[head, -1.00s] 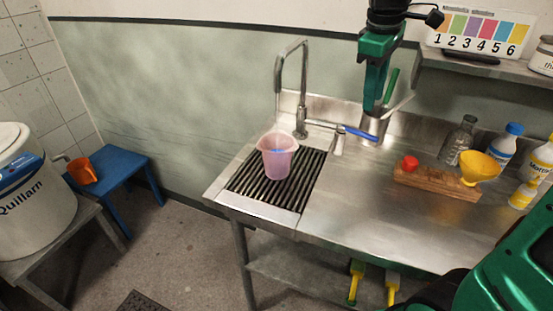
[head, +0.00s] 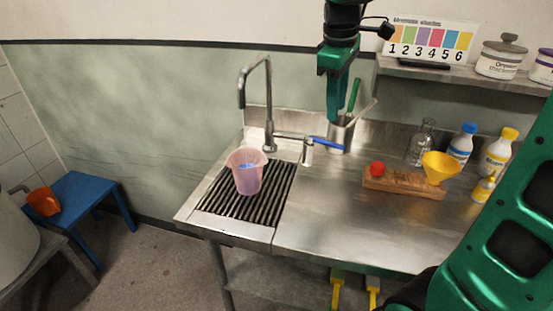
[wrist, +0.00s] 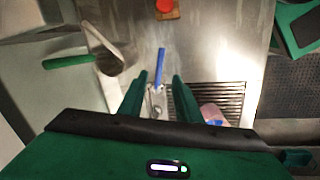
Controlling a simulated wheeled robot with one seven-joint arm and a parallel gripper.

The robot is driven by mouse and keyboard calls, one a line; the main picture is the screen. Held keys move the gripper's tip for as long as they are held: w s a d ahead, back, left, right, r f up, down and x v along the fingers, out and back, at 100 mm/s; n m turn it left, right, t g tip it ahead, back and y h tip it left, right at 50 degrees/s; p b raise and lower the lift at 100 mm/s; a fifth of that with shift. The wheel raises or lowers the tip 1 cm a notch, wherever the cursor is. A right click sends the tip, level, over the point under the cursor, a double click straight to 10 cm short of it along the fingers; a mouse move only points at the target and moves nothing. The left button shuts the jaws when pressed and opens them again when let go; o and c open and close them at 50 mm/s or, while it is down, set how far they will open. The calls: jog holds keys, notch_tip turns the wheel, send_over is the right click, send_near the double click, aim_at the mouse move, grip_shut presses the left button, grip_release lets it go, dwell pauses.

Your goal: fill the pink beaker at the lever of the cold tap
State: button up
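The pink beaker (head: 244,176) stands upright on the slatted drain grate, below the spout of the tap (head: 268,110). I cannot make out a water stream or the level inside the beaker. The tap's blue lever (head: 328,143) points to the right over the steel counter. My gripper (head: 333,119) hangs just above the lever in the head view. In the wrist view my gripper (wrist: 160,82) is open, its two green fingers apart with the blue lever (wrist: 161,66) showing between and beyond them. Part of the beaker (wrist: 212,114) shows beside the right finger.
A steel holder (head: 341,135) with a green-handled tool stands close behind the lever. A wooden block (head: 400,181) with a red knob and yellow funnel (head: 440,167) sits to the right, bottles behind it. The counter's front is clear. A blue stool (head: 85,205) stands left.

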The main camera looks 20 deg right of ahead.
aim_at(333, 143)
jog(key=f, duration=0.3)
jog(key=w+d+f, duration=0.1)
jog(key=f, duration=0.6)
jog(key=shift+w+d+f, duration=0.2)
jog(key=shift+d+f, duration=0.05)
jog(key=shift+f, duration=0.05)
grip_shut()
